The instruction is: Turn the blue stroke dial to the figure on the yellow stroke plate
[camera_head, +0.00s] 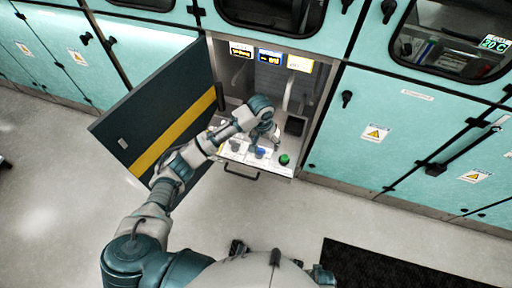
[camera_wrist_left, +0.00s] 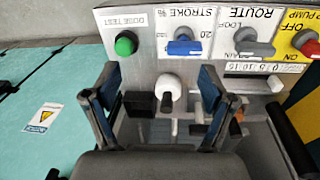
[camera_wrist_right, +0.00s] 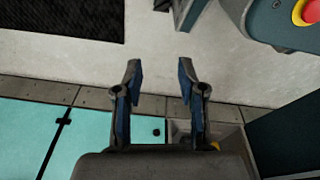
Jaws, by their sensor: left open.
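The blue stroke dial (camera_wrist_left: 184,46) sits on a white plate lettered STROKE % in the left wrist view, which shows the panel upside down. It also shows in the head view (camera_head: 260,152) on the panel in the open cabinet. A yellow-edged plate (camera_head: 241,50) hangs at the cabinet's upper left; its lettering is too small to read, so I cannot tell whether it is the stroke plate. My left gripper (camera_wrist_left: 158,82) is open over the panel, apart from the dial, with a white knob showing between its fingers. My right gripper (camera_wrist_right: 159,68) is open and empty above the floor.
A green button (camera_wrist_left: 125,44) and a grey route dial (camera_wrist_left: 254,44) flank the stroke dial. A red knob (camera_wrist_left: 308,44) on yellow stands beyond. The open cabinet door (camera_head: 150,115) borders my left arm. Blue (camera_head: 270,56) and pale (camera_head: 299,63) plates hang above.

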